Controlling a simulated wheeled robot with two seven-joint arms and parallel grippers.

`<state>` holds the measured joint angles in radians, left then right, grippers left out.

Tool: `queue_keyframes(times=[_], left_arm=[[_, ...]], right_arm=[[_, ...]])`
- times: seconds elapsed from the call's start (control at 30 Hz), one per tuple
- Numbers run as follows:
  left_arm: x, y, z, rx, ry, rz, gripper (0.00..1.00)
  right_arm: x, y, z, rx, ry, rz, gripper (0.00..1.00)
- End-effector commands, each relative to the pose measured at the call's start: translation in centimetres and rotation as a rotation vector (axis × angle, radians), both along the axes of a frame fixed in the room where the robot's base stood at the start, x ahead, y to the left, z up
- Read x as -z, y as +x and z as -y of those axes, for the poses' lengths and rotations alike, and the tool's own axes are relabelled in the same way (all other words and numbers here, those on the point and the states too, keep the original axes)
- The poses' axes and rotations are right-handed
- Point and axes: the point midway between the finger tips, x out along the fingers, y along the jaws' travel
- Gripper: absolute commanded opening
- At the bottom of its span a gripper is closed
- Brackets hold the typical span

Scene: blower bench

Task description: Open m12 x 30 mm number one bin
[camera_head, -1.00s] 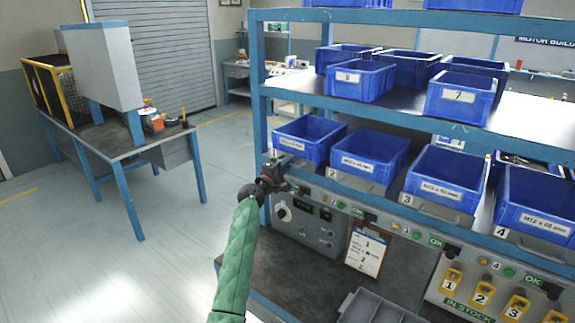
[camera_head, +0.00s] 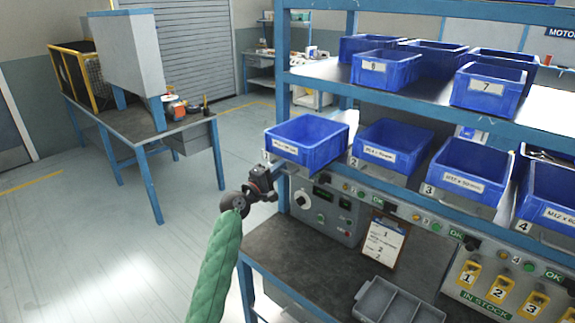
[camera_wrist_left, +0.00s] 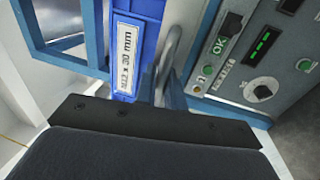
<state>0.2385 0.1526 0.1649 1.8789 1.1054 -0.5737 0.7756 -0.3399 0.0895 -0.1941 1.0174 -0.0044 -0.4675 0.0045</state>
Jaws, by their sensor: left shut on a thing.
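The number one bin (camera_head: 300,140) is blue and sits at the left end of the lower shelf row. It now sticks out past the shelf's front, further forward than the number two bin (camera_head: 392,148). Its white label (camera_wrist_left: 128,48) reads M12 x 30 mm in the left wrist view. My left gripper (camera_head: 272,178) is below the bin's front, shut on its grey handle (camera_wrist_left: 172,48). The gripper partly hides the handle in the head view. My right gripper is not in view.
The blue shelf post (camera_head: 284,100) stands close beside the bin. Bins three (camera_head: 465,175) and four are to the right. A control panel (camera_head: 325,210) and a clipboard (camera_head: 383,243) are below. The floor to the left is open, up to a side table (camera_head: 130,130).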

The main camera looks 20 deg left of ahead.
Motion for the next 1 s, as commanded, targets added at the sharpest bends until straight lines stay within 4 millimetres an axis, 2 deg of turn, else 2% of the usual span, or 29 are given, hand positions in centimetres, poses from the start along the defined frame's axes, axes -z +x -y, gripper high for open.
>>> queue_keyframes(times=[0.23, 0.5, 0.53, 0.6, 0.87, 1.0], left_arm=[[0.1, -0.8, -0.2, 0.002, 0.0, -0.002, 0.0], [0.2, -0.8, -0.2, 0.002, -0.001, -0.002, 0.0], [0.2, -0.8, -0.2, 0.002, -0.001, -0.002, 0.14], [0.2, -0.8, -0.2, 0.002, -0.001, -0.002, 0.26], [0.1, -0.8, -0.3, 0.001, 0.0, -0.001, 0.26], [0.4, -1.5, -0.5, 0.0, 0.0, 0.0, 0.26]], right_arm=[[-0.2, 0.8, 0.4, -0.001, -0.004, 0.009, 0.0], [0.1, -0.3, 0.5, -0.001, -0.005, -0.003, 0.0], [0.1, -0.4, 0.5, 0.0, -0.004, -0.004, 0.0], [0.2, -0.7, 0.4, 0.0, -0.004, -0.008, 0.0], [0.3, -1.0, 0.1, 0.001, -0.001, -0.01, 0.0], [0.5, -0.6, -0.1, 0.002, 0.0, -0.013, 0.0]])
